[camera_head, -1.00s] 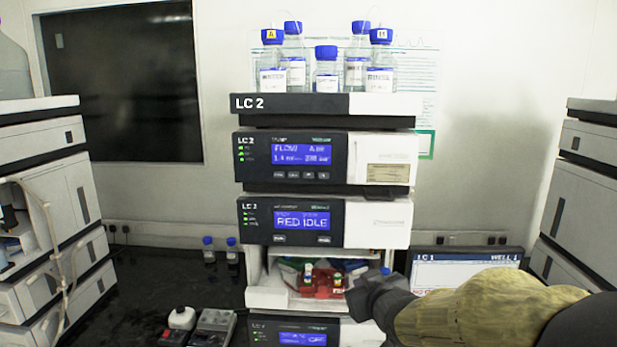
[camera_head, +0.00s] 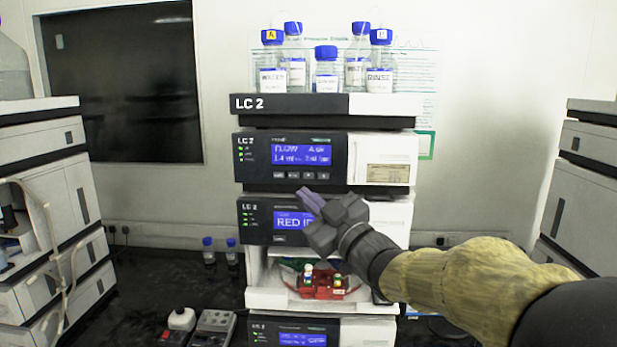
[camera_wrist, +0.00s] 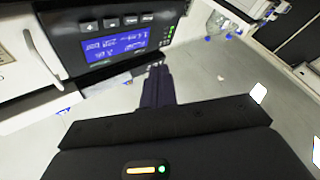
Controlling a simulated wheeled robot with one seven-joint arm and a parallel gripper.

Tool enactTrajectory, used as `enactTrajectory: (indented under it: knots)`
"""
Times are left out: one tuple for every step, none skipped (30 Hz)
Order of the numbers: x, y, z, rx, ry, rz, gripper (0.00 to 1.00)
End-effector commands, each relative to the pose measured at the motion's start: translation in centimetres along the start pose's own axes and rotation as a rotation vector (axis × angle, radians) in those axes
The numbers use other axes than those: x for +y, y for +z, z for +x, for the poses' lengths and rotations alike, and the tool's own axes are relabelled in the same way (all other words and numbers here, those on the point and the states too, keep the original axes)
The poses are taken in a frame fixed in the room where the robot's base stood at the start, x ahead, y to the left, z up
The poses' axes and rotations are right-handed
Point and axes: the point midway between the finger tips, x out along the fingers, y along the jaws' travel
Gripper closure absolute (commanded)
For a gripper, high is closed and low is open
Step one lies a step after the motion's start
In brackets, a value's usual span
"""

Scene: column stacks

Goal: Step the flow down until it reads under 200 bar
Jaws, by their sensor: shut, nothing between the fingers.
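The pump module (camera_head: 382,160) of the LC 2 stack has a blue display (camera_head: 301,152) headed FLOW. Its flow figure looks like 1.4; the bar figure is too blurred to read surely. A row of small buttons (camera_head: 300,176) sits under the display. My gripper (camera_head: 307,197) is shut and empty, its fingertips just below that row in the head view, apparently apart from it. In the wrist view the display (camera_wrist: 115,45) and buttons (camera_wrist: 112,22) appear turned over, beyond my gripper (camera_wrist: 157,72).
Below is a module whose display (camera_head: 292,222) reads RED and is partly hidden by my gripper. Under it, an open bay holds a red vial tray (camera_head: 322,285). Blue-capped bottles (camera_head: 326,68) stand on top. Other stacks (camera_head: 40,200) flank both sides.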

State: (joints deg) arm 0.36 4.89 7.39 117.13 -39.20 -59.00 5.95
Motion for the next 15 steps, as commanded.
enactTrajectory:
  knots:
    - [0.1, 0.0, 0.1, -0.001, 0.0, 0.0, 1.0]
    - [0.1, 0.1, 0.1, -0.001, 0.0, 0.001, 1.0]
    - [0.2, 0.1, 0.2, -0.002, 0.0, 0.001, 1.0]
    - [0.3, 0.2, 0.3, -0.002, 0.0, 0.001, 1.0]
    - [0.4, 0.3, 0.5, -0.002, 0.0, 0.001, 1.0]
    - [0.6, 0.4, 0.7, -0.002, 0.001, 0.001, 1.0]
    - [0.7, 0.5, 0.9, -0.002, 0.001, 0.001, 1.0]
    - [0.9, 0.6, 1.1, -0.002, 0.001, 0.002, 1.0]
    - [1.1, 0.8, 1.4, -0.002, 0.001, 0.001, 1.0]
    - [1.3, 1.0, 1.6, -0.002, 0.001, 0.001, 1.0]
    - [1.4, 1.2, 1.9, -0.003, 0.001, 0.002, 1.0]
    - [1.7, 1.4, 2.2, -0.003, 0.001, 0.001, 1.0]
    - [1.9, 1.6, 2.5, -0.003, 0.001, 0.001, 1.0]
    - [2.1, 1.8, 2.7, -0.004, 0.001, 0.002, 1.0]
    - [2.3, 2.0, 3.1, -0.003, 0.001, 0.001, 1.0]
